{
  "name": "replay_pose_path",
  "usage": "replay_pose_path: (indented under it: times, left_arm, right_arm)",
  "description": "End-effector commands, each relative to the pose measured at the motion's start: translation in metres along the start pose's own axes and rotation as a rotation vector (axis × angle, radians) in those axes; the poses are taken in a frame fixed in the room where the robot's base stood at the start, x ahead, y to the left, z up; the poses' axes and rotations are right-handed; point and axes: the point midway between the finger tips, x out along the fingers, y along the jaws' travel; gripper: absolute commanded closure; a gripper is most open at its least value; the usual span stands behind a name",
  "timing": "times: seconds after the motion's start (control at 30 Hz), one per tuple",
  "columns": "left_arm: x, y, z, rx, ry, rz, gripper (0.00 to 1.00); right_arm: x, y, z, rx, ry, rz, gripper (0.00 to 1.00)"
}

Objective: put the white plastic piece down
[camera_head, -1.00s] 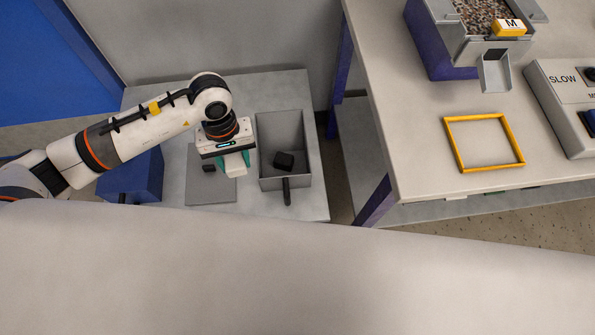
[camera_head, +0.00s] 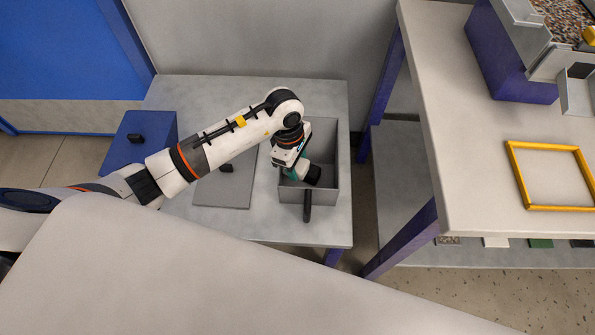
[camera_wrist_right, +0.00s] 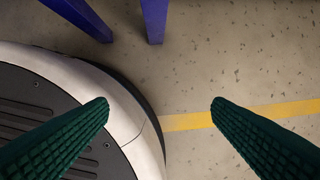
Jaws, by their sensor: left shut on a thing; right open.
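My left gripper (camera_head: 298,172) is over the grey open bin (camera_head: 330,191) on the low table, pointing down and tilted. Its teal fingers are shut on the white plastic piece, of which only a pale bit (camera_head: 302,168) shows; the gripper hides most of it. A black lump (camera_head: 313,176) lies in the bin, right beside the fingertips. I cannot tell whether the piece touches it or the bin floor. In the right wrist view my right gripper (camera_wrist_right: 160,104) is open and empty above the floor.
A grey plate (camera_head: 222,196) with a black knob lies left of the bin. A blue box (camera_head: 137,150) with a black knob stands farther left. A bench on the right carries a yellow frame (camera_head: 517,168) and a purple-sided machine (camera_head: 500,60). The bin's dark handle (camera_head: 307,206) points frontward.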

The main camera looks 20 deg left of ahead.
Motion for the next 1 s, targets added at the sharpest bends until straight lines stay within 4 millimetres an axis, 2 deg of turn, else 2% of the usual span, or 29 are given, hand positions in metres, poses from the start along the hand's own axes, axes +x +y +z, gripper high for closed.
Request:
replay_pose_path:
  times: [0.27,0.6,0.63,0.73,1.0]
  left_arm:
    - [0.035,0.001,0.005,0.0,0.0,0.003,0.82]
    - [0.037,0.0,0.006,0.002,-0.001,0.0,0.82]
    - [0.037,0.001,0.006,0.002,-0.001,0.001,0.54]
    - [0.036,0.001,0.006,0.002,-0.001,0.001,0.38]
    - [0.036,0.0,0.005,0.002,0.0,0.0,0.36]
  right_arm:
    - [-0.009,-0.001,0.012,0.002,-0.009,-0.001,0.26]
    - [-0.011,-0.001,0.015,0.002,-0.011,-0.001,0.26]
    - [-0.012,-0.001,0.015,0.002,-0.012,-0.001,0.26]
    - [-0.012,-0.001,0.015,0.002,-0.01,-0.001,0.26]
    - [-0.012,-0.001,0.014,0.003,-0.011,-0.002,0.26]
